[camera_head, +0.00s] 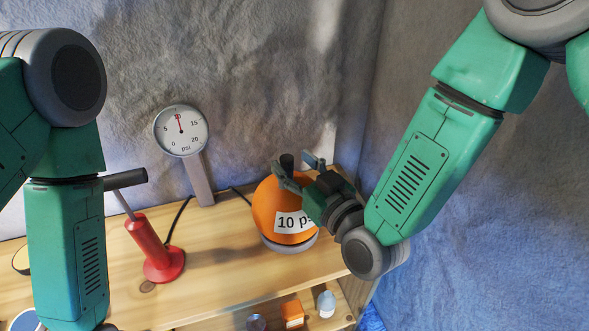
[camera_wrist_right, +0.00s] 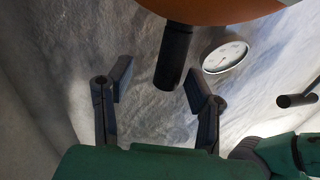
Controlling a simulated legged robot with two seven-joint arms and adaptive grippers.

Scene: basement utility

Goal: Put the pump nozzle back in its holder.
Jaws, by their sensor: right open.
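The pump nozzle, a short black cylinder (camera_head: 287,161), stands on top of the orange ball (camera_head: 268,208) labelled "10 psi". My right gripper (camera_head: 296,167) is open at the ball's top right, its fingers near the nozzle. In the right wrist view the black nozzle (camera_wrist_right: 173,60) lies between the two spread fingers of the right gripper (camera_wrist_right: 159,84); I see no grip on it. The red pump (camera_head: 153,247) with its black handle (camera_head: 125,179) stands left on the bench. I cannot pick out the nozzle's holder. My left arm is at the left; its gripper is out of view.
A round psi gauge (camera_head: 181,130) on a grey post stands behind, between pump and ball. A black hose (camera_head: 178,220) rises beside the pump. The wooden bench (camera_head: 215,257) is clear between pump and ball. An orange box (camera_head: 292,314) and other small items sit below.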

